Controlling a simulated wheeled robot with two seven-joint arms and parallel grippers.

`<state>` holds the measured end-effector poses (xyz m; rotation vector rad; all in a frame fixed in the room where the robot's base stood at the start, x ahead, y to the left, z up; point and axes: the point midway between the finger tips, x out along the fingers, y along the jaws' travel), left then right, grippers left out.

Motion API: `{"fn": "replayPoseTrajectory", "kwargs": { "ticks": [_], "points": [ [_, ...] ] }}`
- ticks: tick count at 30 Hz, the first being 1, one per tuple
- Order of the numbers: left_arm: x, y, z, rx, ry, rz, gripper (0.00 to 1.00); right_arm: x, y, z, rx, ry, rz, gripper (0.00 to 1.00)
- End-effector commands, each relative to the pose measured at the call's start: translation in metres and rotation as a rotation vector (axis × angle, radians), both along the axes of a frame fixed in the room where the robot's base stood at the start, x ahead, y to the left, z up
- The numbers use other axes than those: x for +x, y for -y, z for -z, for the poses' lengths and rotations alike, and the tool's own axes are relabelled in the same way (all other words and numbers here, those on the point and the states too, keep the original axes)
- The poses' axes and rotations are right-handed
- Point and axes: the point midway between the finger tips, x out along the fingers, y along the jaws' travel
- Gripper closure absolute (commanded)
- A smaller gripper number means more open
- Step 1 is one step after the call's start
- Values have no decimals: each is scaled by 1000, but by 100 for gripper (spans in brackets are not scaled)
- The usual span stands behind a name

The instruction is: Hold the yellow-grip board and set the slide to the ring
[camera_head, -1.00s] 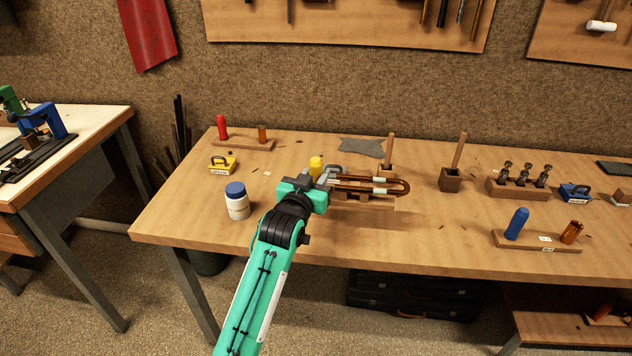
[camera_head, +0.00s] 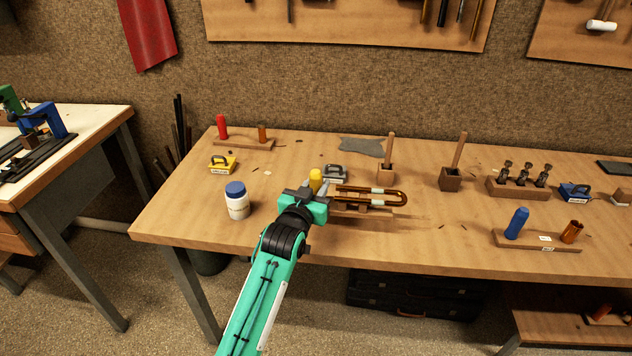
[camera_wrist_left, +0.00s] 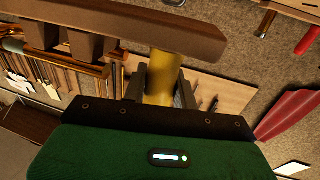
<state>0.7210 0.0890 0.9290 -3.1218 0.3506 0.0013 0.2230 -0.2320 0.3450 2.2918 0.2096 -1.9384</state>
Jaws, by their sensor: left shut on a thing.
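The yellow grip (camera_head: 316,177) stands up at the left end of the wooden board (camera_head: 385,213). My left gripper (camera_head: 318,190) is shut around this grip, which also shows between the fingers in the left wrist view (camera_wrist_left: 163,78). The board's brown edge (camera_wrist_left: 150,28) crosses the top of that view. The copper U-shaped slide (camera_head: 402,197) lies along the board with its bend to the right. Pale bands show on its tubes; I cannot tell the ring apart. My right gripper is in neither view.
A white jar with a blue lid (camera_head: 237,203) stands left of my gripper. A grey-handled block (camera_head: 335,174) sits close behind the grip.

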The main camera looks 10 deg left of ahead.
Motion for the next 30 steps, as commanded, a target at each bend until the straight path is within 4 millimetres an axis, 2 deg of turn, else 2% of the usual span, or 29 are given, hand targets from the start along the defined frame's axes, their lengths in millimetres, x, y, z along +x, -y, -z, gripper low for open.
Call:
{"fn": "replayPoseTrajectory", "kwargs": {
  "ticks": [30],
  "points": [
    [0,0,49,-1,2,0,100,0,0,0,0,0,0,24]
  ]
}}
